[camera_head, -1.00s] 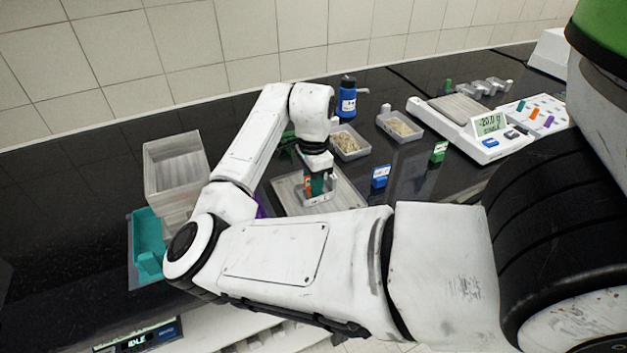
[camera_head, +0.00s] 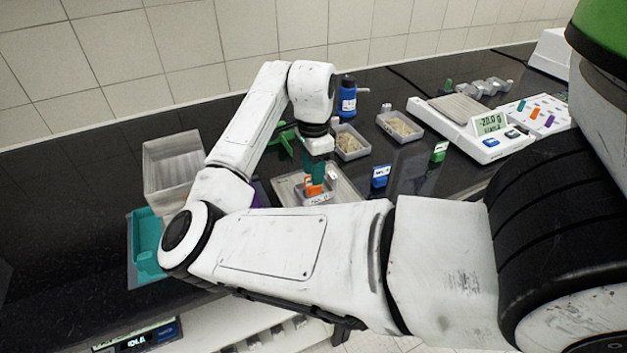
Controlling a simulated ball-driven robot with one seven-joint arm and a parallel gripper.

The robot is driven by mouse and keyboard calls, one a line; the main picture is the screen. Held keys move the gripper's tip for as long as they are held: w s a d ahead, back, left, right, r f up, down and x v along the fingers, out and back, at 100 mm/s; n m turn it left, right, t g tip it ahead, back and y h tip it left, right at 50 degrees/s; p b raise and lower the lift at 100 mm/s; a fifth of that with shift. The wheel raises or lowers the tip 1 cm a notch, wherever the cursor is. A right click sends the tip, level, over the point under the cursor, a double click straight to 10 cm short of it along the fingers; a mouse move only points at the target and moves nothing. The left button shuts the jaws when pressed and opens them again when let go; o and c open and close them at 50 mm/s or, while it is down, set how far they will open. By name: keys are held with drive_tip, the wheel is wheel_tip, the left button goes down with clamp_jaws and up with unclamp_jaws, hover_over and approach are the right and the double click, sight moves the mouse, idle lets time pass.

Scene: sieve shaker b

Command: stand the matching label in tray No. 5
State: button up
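An orange label (camera_head: 313,187) stands in a small grey tray (camera_head: 317,199) whose front tag is too small to read surely. The tray sits on a pale board (camera_head: 347,188) behind my forearm. My gripper (camera_head: 316,181), with teal fingers, points down just above and behind the orange label. Whether its fingers are apart or shut, or touch the label, is not clear. A blue label block (camera_head: 380,176) and a green one (camera_head: 438,152) stand on the bench to the right.
Two sample trays (camera_head: 349,143) (camera_head: 400,127) and a blue bottle (camera_head: 347,100) stand behind. A scale (camera_head: 470,128) is at the right. A clear bin (camera_head: 174,160) and a teal bin (camera_head: 146,245) are at the left. A green object (camera_head: 284,146) lies behind my wrist.

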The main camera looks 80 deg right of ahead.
wheel_tip(320, 180, up, 8)
idle(0.5)
